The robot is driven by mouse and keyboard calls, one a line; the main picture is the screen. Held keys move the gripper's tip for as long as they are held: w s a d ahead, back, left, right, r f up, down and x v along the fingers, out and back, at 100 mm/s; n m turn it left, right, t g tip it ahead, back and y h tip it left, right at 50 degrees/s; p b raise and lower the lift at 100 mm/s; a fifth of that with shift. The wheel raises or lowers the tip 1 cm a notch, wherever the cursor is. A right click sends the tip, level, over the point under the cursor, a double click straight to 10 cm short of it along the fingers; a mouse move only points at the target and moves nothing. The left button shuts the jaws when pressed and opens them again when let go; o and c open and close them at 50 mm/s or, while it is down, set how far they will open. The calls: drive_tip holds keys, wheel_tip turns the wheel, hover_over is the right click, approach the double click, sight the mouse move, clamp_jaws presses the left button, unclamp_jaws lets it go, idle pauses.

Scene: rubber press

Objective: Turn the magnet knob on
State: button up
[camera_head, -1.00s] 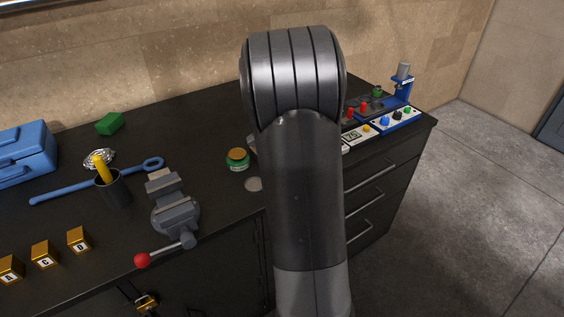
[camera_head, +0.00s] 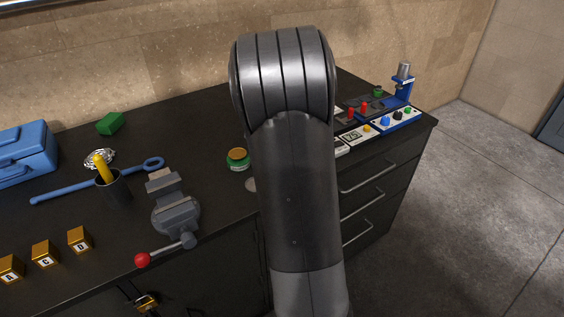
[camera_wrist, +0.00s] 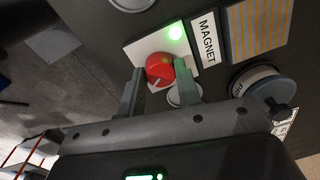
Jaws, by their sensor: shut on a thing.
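In the wrist view, a round red knob (camera_wrist: 163,66) with a pale pointer mark sits on a white plate (camera_wrist: 143,47). A green light (camera_wrist: 176,31) glows at the plate's corner. The label MAGNET (camera_wrist: 206,40) stands right beside the plate. My gripper (camera_wrist: 160,69) has one finger on each side of the knob and is shut on it. In the head view my arm's large grey link hides my gripper and the knob.
In the wrist view, an orange-grey striped block (camera_wrist: 258,28) and a round dark-topped part (camera_wrist: 268,88) lie to the right. In the head view, a vise (camera_head: 175,210), a green-labelled jar (camera_head: 238,160) and a blue-based control panel (camera_head: 397,121) stand on the dark bench.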

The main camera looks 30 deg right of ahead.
drive_tip(key=o, duration=1)
drive_tip(key=r, duration=1)
drive_tip(key=shift+s+r, duration=0.25)
drive_tip(key=shift+r, duration=0.15)
drive_tip(key=shift+a, duration=0.1)
drive_tip(key=s+a+r+n+t, duration=0.1)
drive_tip(key=s+a+n, duration=0.5)
drive_tip(key=s+a, duration=0.1)
drive_tip(key=s+a+r+n+t, duration=0.2)
drive_tip(key=s+a+n, duration=0.5)
drive_tip(key=a, duration=0.1)
drive_tip(key=s+a+r+n+t, duration=0.2)
drive_tip(key=s+a+n, duration=0.4)
drive_tip(key=s+a, duration=0.2)
drive_tip(key=shift+s+r+n, duration=0.1)
drive_tip(key=shift+r+n, duration=0.05)
drive_tip(key=shift+n, duration=0.25)
